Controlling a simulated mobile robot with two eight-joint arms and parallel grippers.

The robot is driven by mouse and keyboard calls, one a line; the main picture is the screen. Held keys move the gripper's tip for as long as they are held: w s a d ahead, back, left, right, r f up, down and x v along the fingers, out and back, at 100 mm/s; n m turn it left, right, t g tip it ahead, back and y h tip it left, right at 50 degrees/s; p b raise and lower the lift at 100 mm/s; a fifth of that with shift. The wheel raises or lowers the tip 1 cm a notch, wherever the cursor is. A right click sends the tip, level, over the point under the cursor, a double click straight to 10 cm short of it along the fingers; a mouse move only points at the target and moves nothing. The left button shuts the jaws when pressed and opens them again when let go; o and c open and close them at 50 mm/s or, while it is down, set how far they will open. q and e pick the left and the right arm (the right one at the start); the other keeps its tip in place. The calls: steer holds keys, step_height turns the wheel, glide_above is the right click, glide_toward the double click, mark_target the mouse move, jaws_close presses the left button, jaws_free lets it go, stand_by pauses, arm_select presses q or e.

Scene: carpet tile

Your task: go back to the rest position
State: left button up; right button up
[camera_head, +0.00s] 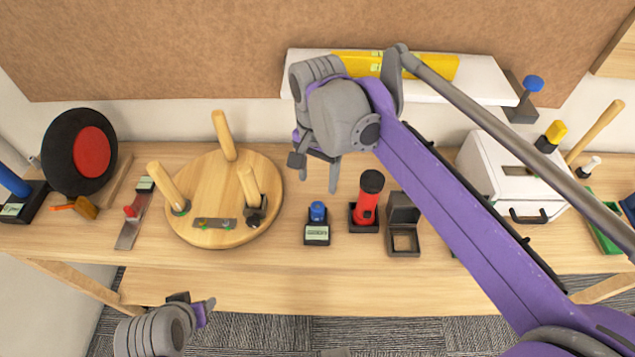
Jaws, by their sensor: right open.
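My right gripper (318,180) is open and empty. It hangs above the back part of the wooden workbench (365,283), with its two grey fingers apart and pointing down toward the bench. Its purple arm comes in from the lower right and crosses the bench. My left gripper (207,306) is at the lower left, in front of the bench edge. Only its grey wrist, a purple part and a finger tip show, and its jaw opening cannot be made out.
A round wooden piece with upright legs (220,180) lies left of my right gripper. A blue-capped item (317,228), a red flashlight (367,200) and a black open box (404,225) stand below it. A white box (505,175) is right; a shelf (485,82) is behind.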

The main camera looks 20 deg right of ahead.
stand_by(0.5)
steer(key=s+d+f+n+t+p, duration=0.1)
steer(key=s+d+f+n, duration=0.1)
steer(key=s+f+n, duration=0.1)
steer(key=s+d+f+n+t+p, duration=0.1)
steer(key=s+d+f+n+t, duration=0.1)
steer(key=s, duration=0.4)
steer(key=s+d+f+n+t+p, duration=0.1)
steer(key=s+d+f+n+t, duration=0.1)
steer(key=s+f+n, duration=0.1)
steer(key=shift+s+d+f+n+p, duration=0.15)
steer(key=shift+s+d+f, duration=0.05)
steer(key=shift+s+f, duration=0.3)
steer(key=shift+s+d+f+n+p, duration=0.15)
steer(key=shift+s+f, duration=0.2)
steer(key=shift+s, duration=0.2)
stand_by(0.8)
